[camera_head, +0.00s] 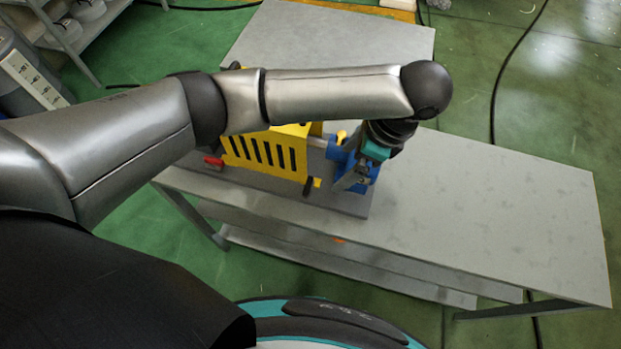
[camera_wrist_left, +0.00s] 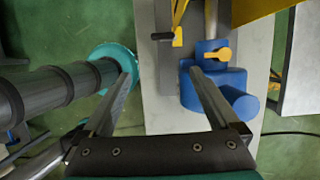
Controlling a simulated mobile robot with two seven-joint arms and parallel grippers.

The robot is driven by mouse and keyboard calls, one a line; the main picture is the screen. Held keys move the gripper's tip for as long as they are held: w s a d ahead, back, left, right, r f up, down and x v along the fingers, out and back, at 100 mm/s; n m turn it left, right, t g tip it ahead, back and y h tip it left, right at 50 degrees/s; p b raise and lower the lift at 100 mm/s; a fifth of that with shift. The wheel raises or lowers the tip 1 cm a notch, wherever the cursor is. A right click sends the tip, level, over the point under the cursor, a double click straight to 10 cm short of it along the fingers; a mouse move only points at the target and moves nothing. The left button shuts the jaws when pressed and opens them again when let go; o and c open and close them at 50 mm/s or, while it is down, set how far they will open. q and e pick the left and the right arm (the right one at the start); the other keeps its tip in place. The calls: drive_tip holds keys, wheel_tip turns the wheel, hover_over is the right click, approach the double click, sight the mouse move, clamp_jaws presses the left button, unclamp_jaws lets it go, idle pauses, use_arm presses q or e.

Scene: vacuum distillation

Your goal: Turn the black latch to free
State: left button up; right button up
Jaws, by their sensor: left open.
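A small black part with a yellow end, which looks like the black latch (camera_head: 309,186), sits at the lower right corner of the yellow slotted housing (camera_head: 265,152). In the left wrist view, the black latch (camera_wrist_left: 161,36) lies beyond my fingertips, left of the blue pump body (camera_wrist_left: 213,85). My left gripper (camera_head: 348,183) points down beside the blue body and partly hides it. In the left wrist view, my left gripper (camera_wrist_left: 160,76) has its fingers wide apart with nothing between them. The right fingertip overlaps the blue body in the picture; contact cannot be told.
The grey table (camera_head: 490,205) is clear to the right of the machine. A yellow lever (camera_wrist_left: 216,54) sits on the blue body. A red part (camera_head: 213,162) shows at the housing's left. Black cables (camera_head: 496,90) run across the green floor behind.

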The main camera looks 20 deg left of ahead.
use_arm(q)
drive_tip(key=a, duration=0.1)
drive_tip(key=b, duration=0.5)
approach(308, 185)
drive_tip(key=f, duration=0.2)
drive_tip(key=shift+y, duration=0.4)
drive_tip(key=x, duration=0.5)
drive_tip(key=shift+a+f+b, duration=0.15)
drive_tip(key=shift+f+b, duration=0.05)
drive_tip(key=shift+b, duration=0.1)
drive_tip(key=shift+a+f, duration=0.25)
drive_tip(key=shift+f, duration=0.35)
drive_tip(key=shift+c, duration=0.2)
drive_tip(key=c, duration=1.3)
drive_tip(key=shift+c, duration=0.2)
